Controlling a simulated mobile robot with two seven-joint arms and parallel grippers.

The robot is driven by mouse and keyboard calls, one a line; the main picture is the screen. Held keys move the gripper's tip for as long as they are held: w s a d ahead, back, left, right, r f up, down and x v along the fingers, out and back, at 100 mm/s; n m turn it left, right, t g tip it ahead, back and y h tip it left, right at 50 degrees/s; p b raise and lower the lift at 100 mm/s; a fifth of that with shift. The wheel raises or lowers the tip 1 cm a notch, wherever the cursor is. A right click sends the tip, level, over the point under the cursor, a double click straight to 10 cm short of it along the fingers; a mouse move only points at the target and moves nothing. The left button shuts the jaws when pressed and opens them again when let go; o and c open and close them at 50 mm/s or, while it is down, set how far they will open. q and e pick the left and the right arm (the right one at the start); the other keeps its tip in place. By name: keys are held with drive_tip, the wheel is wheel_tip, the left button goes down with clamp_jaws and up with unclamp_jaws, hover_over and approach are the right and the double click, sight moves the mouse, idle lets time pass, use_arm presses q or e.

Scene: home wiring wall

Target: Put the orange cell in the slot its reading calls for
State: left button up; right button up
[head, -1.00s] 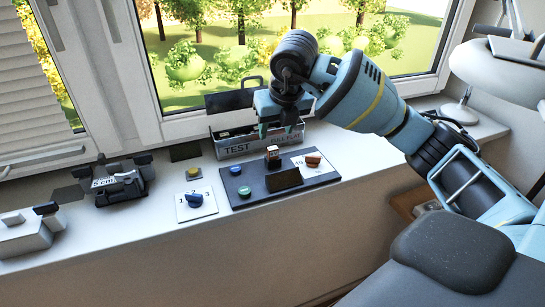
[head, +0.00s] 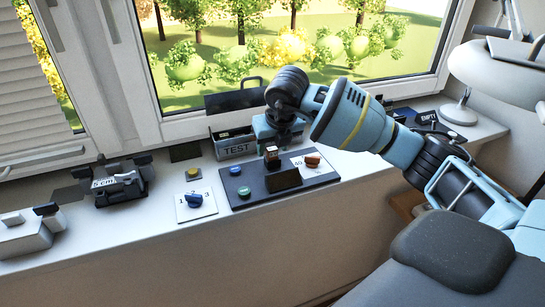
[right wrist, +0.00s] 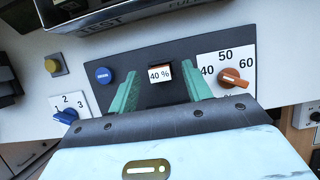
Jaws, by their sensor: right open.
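A small block with orange-brown edges, which looks like the orange cell (head: 272,153), stands upright on the dark board (head: 237,172). In the right wrist view its white face (right wrist: 160,75) reads 40 %. My right gripper (head: 279,142) is open above and just behind it. In the right wrist view the green fingers (right wrist: 160,88) stand apart on either side of the block, and I see no grip on it. A grey box marked TEST (head: 236,149) stands behind, partly hidden by the gripper. My left gripper is out of view.
An orange dial (head: 313,160) marked 40, 50, 60 sits right of the block. Blue (head: 235,171) and green (head: 244,192) buttons lie left. A blue 1-2-3 knob (head: 194,201) is farther left. A dark panel (head: 285,179) stands in front.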

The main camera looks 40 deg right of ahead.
drive_tip(key=shift+w+f, duration=0.1)
drive_tip(key=shift+f, duration=0.15)
clamp_jaws()
drive_tip(key=shift+r, duration=0.1)
drive_tip(key=shift+r, duration=0.75)
drive_tip(key=shift+v, duration=0.95)
drive_tip(key=s+a+r, duration=0.1)
drive_tip(key=s+a, duration=0.9)
drive_tip(key=s, duration=0.1)
drive_tip(key=shift+s+a+r+b, duration=0.2)
drive_tip(key=shift+r+b, duration=0.1)
